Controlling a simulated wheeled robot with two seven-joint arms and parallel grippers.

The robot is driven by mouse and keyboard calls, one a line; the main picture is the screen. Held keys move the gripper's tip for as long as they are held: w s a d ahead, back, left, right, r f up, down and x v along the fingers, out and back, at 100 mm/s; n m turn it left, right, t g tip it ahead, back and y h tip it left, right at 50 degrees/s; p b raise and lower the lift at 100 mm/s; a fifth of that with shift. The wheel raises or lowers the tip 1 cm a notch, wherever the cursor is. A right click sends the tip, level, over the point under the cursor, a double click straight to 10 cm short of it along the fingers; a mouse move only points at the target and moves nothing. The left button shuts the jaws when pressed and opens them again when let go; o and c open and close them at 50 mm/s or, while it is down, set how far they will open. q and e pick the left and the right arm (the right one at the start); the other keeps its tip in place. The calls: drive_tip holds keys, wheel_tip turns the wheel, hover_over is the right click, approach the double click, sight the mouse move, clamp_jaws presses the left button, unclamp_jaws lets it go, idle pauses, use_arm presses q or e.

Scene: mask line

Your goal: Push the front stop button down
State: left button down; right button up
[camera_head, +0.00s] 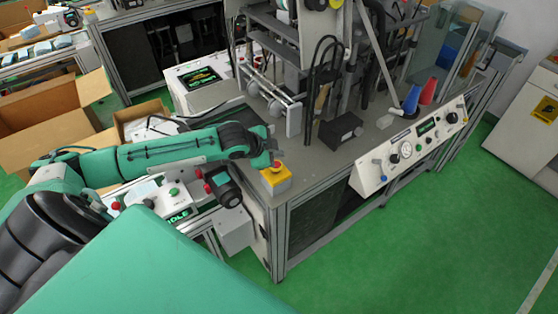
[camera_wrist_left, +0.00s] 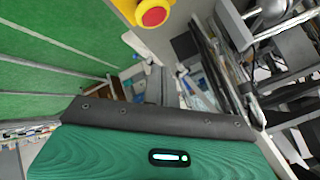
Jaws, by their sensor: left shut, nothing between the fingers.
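The front stop button is a red cap (camera_head: 278,165) on a yellow box (camera_head: 277,181) at the near left corner of the machine table. In the left wrist view the red cap (camera_wrist_left: 153,14) shows at the top edge, with part of its yellow box around it. My left gripper (camera_head: 273,158) is shut and empty, right by the red cap and slightly above it in the head view. I cannot tell whether it touches the cap. The fingers do not show clearly in the wrist view. My right gripper is not in view.
A sloped control panel (camera_head: 412,147) with knobs runs along the table front. A dark box (camera_head: 341,132) and machine posts stand behind the button. Cardboard boxes (camera_head: 45,125) are at the left. Green floor is clear at front right.

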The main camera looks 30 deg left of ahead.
use_arm(q)
drive_tip(key=shift+m, duration=0.4)
drive_tip(key=r, duration=0.1)
drive_tip(key=a+r, duration=0.1)
drive_tip(key=r, duration=0.1)
drive_tip(key=a+r, duration=0.1)
drive_tip(key=r, duration=0.1)
drive_tip(key=shift+w+a, duration=0.1)
drive_tip(key=shift+w, duration=0.25)
wheel_tip(320, 180, down, 6)
drive_tip(key=b, duration=0.7)
drive_tip(key=shift+f, duration=0.25)
drive_tip(key=shift+f+b, duration=0.3)
drive_tip(key=shift+f, duration=0.85)
drive_tip(key=shift+f, duration=0.15)
drive_tip(key=shift+f, duration=0.25)
